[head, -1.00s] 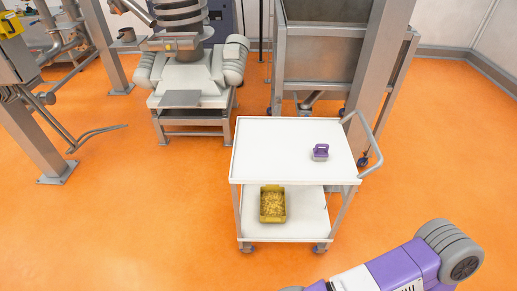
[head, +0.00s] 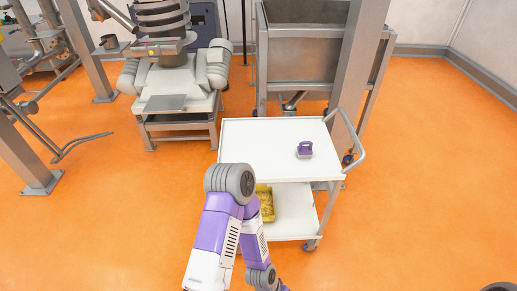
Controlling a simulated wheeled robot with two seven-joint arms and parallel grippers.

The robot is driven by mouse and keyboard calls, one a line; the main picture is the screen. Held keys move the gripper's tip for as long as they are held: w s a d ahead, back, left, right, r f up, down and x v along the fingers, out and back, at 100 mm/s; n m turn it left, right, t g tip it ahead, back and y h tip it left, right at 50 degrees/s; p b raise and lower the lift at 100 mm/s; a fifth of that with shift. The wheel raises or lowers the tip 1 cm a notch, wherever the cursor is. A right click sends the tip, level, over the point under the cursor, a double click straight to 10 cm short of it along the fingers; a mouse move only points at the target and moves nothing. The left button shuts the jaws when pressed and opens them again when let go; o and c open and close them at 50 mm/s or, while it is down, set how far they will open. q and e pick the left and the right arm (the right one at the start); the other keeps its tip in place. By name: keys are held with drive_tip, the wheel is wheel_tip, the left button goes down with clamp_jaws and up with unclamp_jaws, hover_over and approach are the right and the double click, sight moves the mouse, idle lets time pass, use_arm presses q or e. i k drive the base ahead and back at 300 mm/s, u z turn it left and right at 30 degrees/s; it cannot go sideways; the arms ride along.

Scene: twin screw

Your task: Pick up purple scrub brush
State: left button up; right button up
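The purple scrub brush (head: 305,150) stands on the white top of the cart (head: 262,142), towards its right side. It has a purple handle on top and a pale lower part. A purple, white and grey arm of mine comes up from the bottom of the head view, in front of the cart's near left corner. No gripper fingers show in the view. The brush is free, with nothing of mine touching it.
A yellow bin (head: 265,203) with yellowish contents sits on the cart's lower shelf, partly hidden by my arm. A grey push handle (head: 352,140) sticks out at the cart's right. Steel machinery (head: 305,50) stands behind. The orange floor right of the cart is clear.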

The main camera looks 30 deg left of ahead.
sight(305, 152)
drive_tip(key=u, duration=0.1)
drive_tip(key=i, duration=1)
